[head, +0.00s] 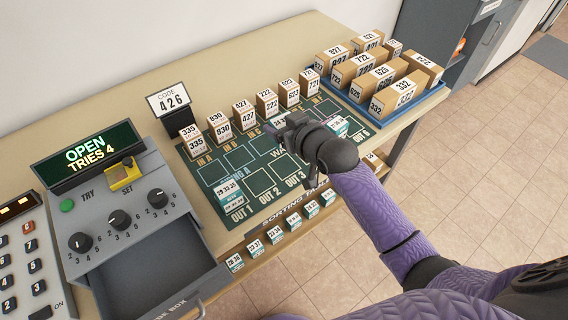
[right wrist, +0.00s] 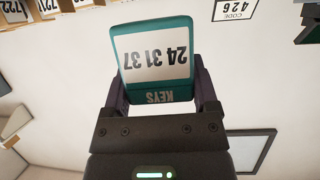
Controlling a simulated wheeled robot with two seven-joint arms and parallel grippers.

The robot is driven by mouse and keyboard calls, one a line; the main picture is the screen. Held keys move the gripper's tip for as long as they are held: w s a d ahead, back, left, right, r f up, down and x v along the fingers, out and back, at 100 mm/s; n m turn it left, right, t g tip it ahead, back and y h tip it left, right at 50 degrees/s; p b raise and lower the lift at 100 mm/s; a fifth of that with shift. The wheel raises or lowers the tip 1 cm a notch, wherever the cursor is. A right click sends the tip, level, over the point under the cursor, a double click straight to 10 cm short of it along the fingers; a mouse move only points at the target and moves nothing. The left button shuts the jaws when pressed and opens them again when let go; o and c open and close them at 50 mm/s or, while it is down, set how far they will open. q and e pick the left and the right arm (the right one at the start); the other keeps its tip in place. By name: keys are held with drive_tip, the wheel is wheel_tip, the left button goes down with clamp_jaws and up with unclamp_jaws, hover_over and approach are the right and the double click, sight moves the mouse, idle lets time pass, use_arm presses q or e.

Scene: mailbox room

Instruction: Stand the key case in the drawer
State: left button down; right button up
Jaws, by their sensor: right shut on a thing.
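The key case (right wrist: 154,60) is teal with a white label reading 24 31 37 and KEYS, upside down in the right wrist view. My right gripper (right wrist: 152,90) is shut on it, with a finger on each side. In the head view my right gripper (head: 290,132) is over the green sorting mat, and I cannot make out the held case there. The drawer (head: 165,270) of the grey code box is pulled open at the lower left and looks empty. The gripper is to the right of and beyond the drawer. My left gripper is not in view.
The code box display (head: 88,155) reads OPEN, TRIES 4. A code sign (head: 172,100) reads 426. Several small numbered boxes (head: 244,112) line the mat's back edge. A teal case (head: 229,191) stands near OUT 1. A blue tray (head: 408,113) of cartons is at the right.

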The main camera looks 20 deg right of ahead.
wheel_tip(320, 180, down, 9)
drive_tip(key=b, duration=0.3)
drive_tip(key=shift+b, duration=0.4)
drive_tip(key=shift+f, duration=0.3)
drive_tip(key=shift+f, duration=0.15)
drive_tip(key=o, duration=1.2)
drive_tip(key=shift+s+b, duration=0.1)
drive_tip(key=shift+b, duration=0.2)
